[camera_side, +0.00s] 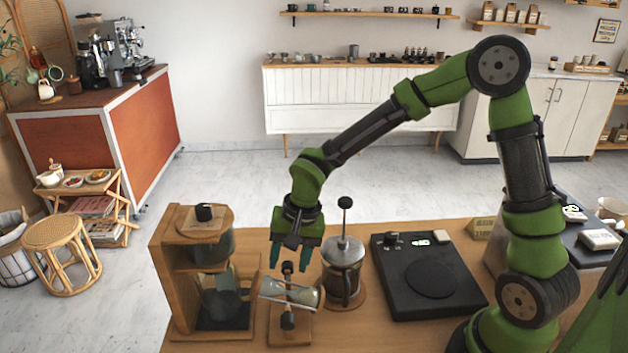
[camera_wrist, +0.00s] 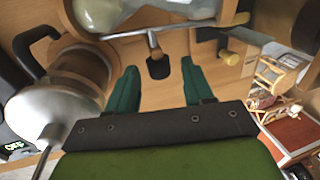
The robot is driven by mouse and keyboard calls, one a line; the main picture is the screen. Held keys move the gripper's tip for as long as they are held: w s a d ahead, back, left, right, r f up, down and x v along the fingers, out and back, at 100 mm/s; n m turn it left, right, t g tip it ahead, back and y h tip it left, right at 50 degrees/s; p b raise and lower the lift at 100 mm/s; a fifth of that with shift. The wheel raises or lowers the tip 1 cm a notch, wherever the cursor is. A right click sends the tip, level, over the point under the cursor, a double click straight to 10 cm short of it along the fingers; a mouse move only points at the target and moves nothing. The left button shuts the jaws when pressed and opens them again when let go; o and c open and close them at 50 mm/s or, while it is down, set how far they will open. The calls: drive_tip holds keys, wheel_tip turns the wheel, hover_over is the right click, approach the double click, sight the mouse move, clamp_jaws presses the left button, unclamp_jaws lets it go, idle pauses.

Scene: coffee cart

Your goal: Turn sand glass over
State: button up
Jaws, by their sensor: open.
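The sand glass (camera_side: 303,296) is clear glass with pale contents. It lies nearly level, slightly tilted, across a small wooden stand (camera_side: 292,338) with dark knobs above and below. In the wrist view the glass (camera_wrist: 150,12) shows at the top edge, partly cut off, with a metal bar and a dark knob (camera_wrist: 158,67) near it. My gripper (camera_side: 290,262) points down just above the stand, beside the upper knob. In the wrist view my gripper (camera_wrist: 158,78) has its two fingers apart with nothing clearly held between them. Contact with the knob cannot be told.
A French press (camera_side: 343,265) stands close on the right. A wooden dripper stand (camera_side: 163,285) with a glass carafe stands close on the left. A black scale (camera_side: 460,285) lies farther right on the wooden table. Little free room surrounds the sand glass.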

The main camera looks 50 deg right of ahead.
clamp_jaws()
drive_tip(key=shift+w+a+g+h, duration=0.2)
drive_tip(key=shift+a+g+h, duration=0.05)
drive_tip(key=shift+g+h, duration=0.45)
drive_tip(key=shift+w+g+h, duration=0.2)
drive_tip(key=shift+g+h, duration=0.8)
unclamp_jaws()
wheel_tip(320, 180, up, 17)
drive_tip(key=w+a, duration=0.2)
drive_tip(key=shift+a+f, duration=0.15)
drive_tip(key=shift+a, duration=0.05)
drive_tip(key=shift+w, duration=0.1)
